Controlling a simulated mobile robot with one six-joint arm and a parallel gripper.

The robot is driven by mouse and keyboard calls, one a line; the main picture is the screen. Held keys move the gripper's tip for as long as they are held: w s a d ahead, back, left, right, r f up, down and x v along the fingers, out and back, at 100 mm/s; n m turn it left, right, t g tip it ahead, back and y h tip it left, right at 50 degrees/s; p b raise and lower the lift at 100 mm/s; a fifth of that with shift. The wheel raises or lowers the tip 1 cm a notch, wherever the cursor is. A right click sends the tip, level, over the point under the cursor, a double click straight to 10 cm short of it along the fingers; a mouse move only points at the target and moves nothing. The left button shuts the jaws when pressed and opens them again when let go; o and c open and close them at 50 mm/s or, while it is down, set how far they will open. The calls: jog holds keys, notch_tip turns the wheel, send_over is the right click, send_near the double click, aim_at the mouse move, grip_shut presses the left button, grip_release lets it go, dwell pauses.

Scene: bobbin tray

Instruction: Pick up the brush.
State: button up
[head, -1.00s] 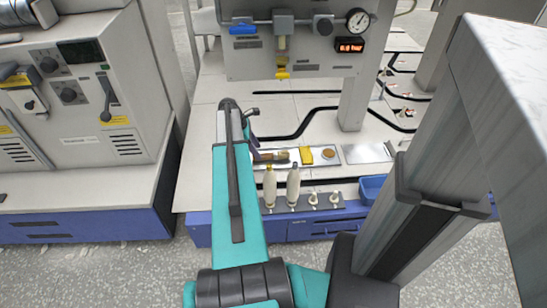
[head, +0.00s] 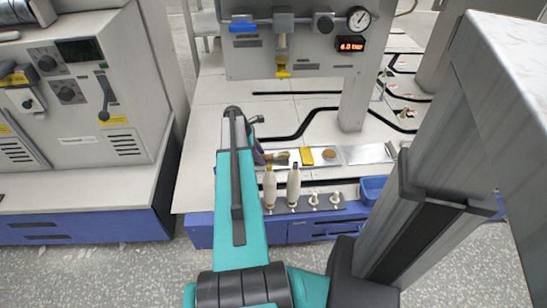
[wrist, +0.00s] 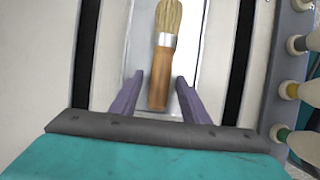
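The brush (wrist: 165,45) lies on a light metal tray (wrist: 199,60), with a wooden handle, a silver ferrule and pale bristles. In the wrist view its bristles point away from my gripper (wrist: 160,79) and its handle end lies between the two purple fingers. The fingers are open, with a gap to the handle on each side. I cannot tell how high they are above the tray.
Two pale bottles (head: 293,188) stand in a rack in front. A grey column (head: 353,104) and gauge panel (head: 300,45) rise behind. A blue bin (head: 372,188) is at right.

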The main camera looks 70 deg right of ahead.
aim_at(264, 155)
jog(key=c, duration=0.9)
jog(key=shift+r, duration=0.4)
notch_tip(264, 155, up, 3)
jog(key=shift+r+p, duration=0.1)
jog(key=shift+p, duration=0.7)
jog(key=s+a, duration=0.1)
jog(key=s, duration=0.4)
jog(key=s+a+p, duration=0.1)
jog(key=s+a, duration=0.1)
jog(key=s, duration=0.3)
jog(key=s+a+r+p, duration=0.1)
jog(key=s, duration=0.4)
jog(key=shift+s+a, duration=0.15)
jog(key=shift+a, duration=0.1)
